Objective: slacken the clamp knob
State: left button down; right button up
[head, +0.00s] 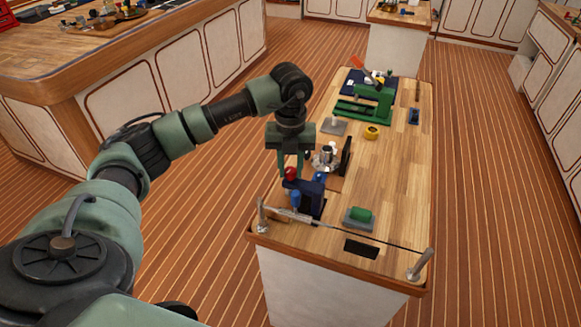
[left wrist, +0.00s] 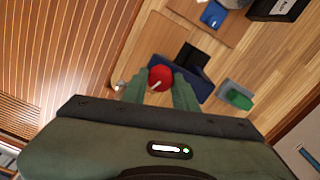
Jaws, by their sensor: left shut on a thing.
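The clamp knob is a round red knob (head: 291,173) on a dark blue clamp (head: 313,200) near the front left of the wooden bench. In the left wrist view the red knob (left wrist: 160,77) carries a pale line and sits between the two green fingers. My left gripper (head: 291,168) points down from above and is shut on the red knob. The left gripper's fingers also show in the left wrist view (left wrist: 158,88). The fingers partly hide the knob's sides. My right gripper is in neither view.
A metal fitting (head: 326,157) and a dark upright plate (head: 346,155) stand just behind the clamp. A green block on a grey base (head: 359,217) lies to its right. A rail on posts (head: 420,264) runs along the front edge. The bench's right side (head: 395,190) is mostly clear.

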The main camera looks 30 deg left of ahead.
aim_at(290, 170)
pick_arm(q)
jog(key=c, duration=1.1)
grip_release()
notch_tip(290, 170, up, 7)
jog(key=shift+w+f+b, duration=0.1)
jog(key=shift+b, duration=0.8)
jog(key=shift+r, duration=0.55)
